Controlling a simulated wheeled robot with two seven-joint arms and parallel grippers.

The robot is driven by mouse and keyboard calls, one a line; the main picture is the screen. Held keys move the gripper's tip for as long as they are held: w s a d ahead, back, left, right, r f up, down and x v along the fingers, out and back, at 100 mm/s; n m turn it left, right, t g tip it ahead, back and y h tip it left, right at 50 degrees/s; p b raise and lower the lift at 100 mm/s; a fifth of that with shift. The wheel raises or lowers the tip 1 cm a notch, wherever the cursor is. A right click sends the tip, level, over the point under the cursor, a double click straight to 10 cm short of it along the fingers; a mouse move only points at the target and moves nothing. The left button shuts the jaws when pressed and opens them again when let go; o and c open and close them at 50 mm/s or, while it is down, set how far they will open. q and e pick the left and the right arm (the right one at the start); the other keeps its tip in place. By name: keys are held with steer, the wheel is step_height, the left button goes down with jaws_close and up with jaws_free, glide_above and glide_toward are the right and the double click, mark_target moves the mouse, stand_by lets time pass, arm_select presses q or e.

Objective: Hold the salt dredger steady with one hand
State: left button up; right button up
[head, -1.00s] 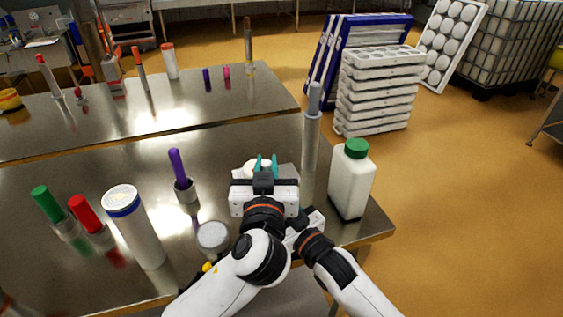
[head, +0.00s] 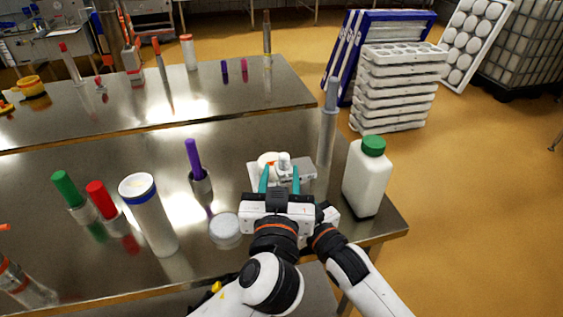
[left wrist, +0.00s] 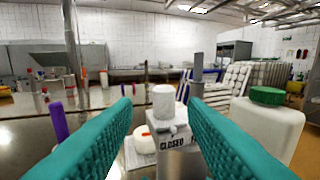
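A small white fixture with a white cylindrical knob (head: 285,160) stands near the right end of the front steel table. I take it for the salt dredger, but cannot be sure. In the left wrist view its white cylinder (left wrist: 164,102) rises between my fingers, with lettering reading "CLOSED" below. My left gripper (head: 280,176) is open, its teal fingers apart and pointing at it. In the left wrist view the left gripper's fingers (left wrist: 158,104) show a clear gap on both sides of the cylinder. My right gripper (head: 328,214) is mostly hidden behind the left one; its fingers are not visible.
A white bottle with a green cap (head: 367,180) stands right, near the table's edge. A tall grey cylinder (head: 327,135) stands behind. A round white-topped container (head: 225,230), a purple-handled tool (head: 195,160) and a white tube (head: 148,215) stand left. The table between is clear.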

arm_select(q)
steer(key=s, duration=0.7)
steer(key=shift+s, duration=0.1)
stand_by(0.5)
arm_select(e)
steer(key=o, duration=1.3)
